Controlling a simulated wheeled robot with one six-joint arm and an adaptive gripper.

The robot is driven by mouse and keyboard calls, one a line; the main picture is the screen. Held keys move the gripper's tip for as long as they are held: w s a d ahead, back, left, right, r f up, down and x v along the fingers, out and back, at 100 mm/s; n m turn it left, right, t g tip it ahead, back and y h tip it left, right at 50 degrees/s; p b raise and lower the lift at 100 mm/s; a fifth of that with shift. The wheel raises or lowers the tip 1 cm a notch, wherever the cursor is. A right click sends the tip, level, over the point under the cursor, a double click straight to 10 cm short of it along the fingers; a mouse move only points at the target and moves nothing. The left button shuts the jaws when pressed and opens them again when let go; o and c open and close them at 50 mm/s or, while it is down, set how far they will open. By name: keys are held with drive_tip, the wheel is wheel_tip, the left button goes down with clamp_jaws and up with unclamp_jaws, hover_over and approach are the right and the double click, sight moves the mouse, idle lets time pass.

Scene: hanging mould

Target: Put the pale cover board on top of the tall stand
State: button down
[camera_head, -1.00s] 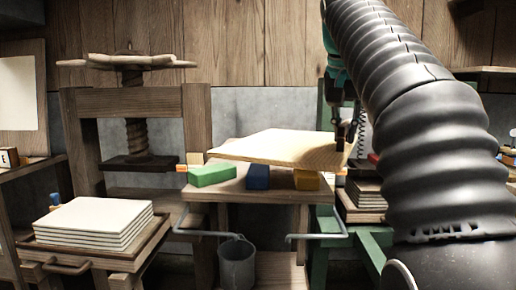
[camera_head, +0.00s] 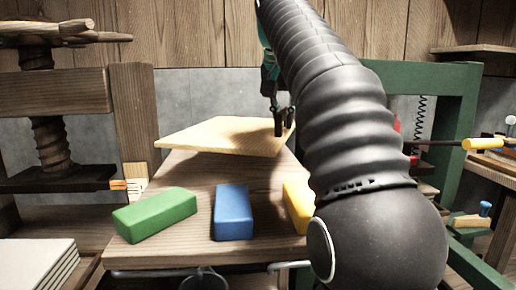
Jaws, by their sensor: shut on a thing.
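The pale cover board (camera_head: 215,136) is a thin, light wooden slab above the far part of a wooden stand. My gripper (camera_head: 280,125) is shut on the board's right edge. A dark shadow lies under the board, and it looks raised above the stand top, slightly tilted. The stand (camera_head: 190,178) has a brown plank top and looks like the tall stand. A green block (camera_head: 155,214), a blue block (camera_head: 234,212) and a yellow block (camera_head: 297,204) lie on its near part. My arm hides part of the yellow block and the stand's right side.
A wooden screw press (camera_head: 60,95) stands at left, with a stack of pale sheets (camera_head: 40,265) in front. A green frame (camera_head: 445,85) stands behind my arm at right. A bench with tools (camera_head: 490,160) is at far right. A handle sticks out below the stand's front.

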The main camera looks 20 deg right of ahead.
sight(267, 126)
drive_tip(key=w+f, duration=0.1)
drive_tip(key=w, duration=0.1)
drive_tip(key=w+f, duration=0.2)
drive_tip(key=w, duration=0.1)
drive_tip(key=w+f, duration=0.1)
drive_tip(key=w, duration=0.1)
drive_tip(key=shift+w+a+f, duration=0.2)
drive_tip(key=shift+w+f, duration=0.15)
drive_tip(key=shift+f+b, duration=0.85)
drive_tip(key=shift+f, duration=1.2)
drive_tip(key=c, duration=1.2)
unclamp_jaws()
drive_tip(key=p+v, duration=0.2)
drive_tip(key=v, duration=0.3)
drive_tip(key=shift+r, duration=0.3)
drive_tip(key=shift+v, duration=0.95)
drive_tip(key=shift+s+a, duration=0.1)
